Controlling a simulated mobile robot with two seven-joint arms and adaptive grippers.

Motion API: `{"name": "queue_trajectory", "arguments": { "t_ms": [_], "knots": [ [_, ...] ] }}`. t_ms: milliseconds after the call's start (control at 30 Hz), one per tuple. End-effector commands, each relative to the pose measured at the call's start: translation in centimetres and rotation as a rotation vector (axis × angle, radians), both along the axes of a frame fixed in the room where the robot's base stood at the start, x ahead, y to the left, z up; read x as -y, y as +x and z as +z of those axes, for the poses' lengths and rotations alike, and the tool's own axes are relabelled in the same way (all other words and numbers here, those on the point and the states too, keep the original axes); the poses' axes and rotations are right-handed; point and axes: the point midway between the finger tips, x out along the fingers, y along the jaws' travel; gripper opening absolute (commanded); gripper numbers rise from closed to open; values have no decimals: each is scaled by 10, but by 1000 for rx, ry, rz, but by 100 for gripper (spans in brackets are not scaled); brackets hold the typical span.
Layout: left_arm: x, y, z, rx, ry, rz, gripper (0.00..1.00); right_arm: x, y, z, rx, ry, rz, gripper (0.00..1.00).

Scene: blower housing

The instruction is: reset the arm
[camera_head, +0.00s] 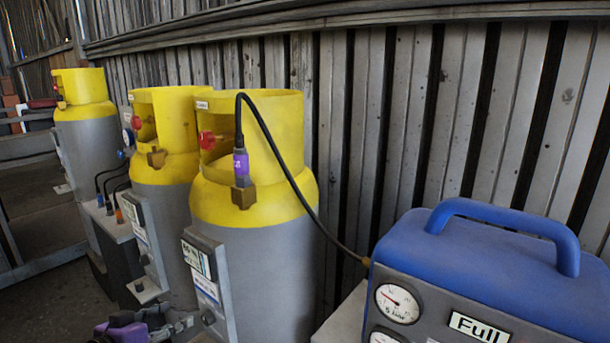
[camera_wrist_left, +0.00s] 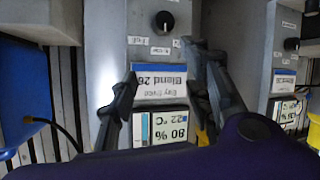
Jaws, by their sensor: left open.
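My left gripper (camera_head: 160,326), black with a purple wrist, shows at the bottom edge of the head view, below and in front of the gas cylinders. Much of its arm is cut off by the frame. In the left wrist view its two black fingers (camera_wrist_left: 160,62) are spread apart with nothing between them. They point at a grey panel (camera_wrist_left: 110,28) with a black knob, a "Blend" label and a display (camera_wrist_left: 160,126) reading 80 % and 22 °C. The panel appears upside down. Whether the fingers touch it cannot be told. My right gripper is not in view.
Three grey and yellow cylinders (camera_head: 262,268) stand along a corrugated wall (camera_head: 380,150). A black hose (camera_head: 285,170) runs from the nearest cylinder's purple-collared connector (camera_head: 241,165) to a blue-topped gauge unit (camera_head: 480,262) marked "Full" at right. Open floor (camera_head: 60,300) lies at lower left.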

Motion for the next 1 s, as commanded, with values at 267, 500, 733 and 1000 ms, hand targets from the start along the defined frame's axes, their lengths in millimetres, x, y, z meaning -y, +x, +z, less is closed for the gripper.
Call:
{"name": "queue_trajectory", "arguments": {
  "t_ms": [267, 500, 733, 1000],
  "knots": [
    [24, -155, -146, -179, 105, 104, 45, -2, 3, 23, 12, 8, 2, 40],
    [68, -311, -204, -290, 198, 173, 45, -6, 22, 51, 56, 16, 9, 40],
    [102, -393, -210, -334, 256, 204, 45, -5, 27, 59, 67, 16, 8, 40],
    [107, -408, -212, -344, 270, 207, 45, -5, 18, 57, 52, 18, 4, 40]
  ]
}}
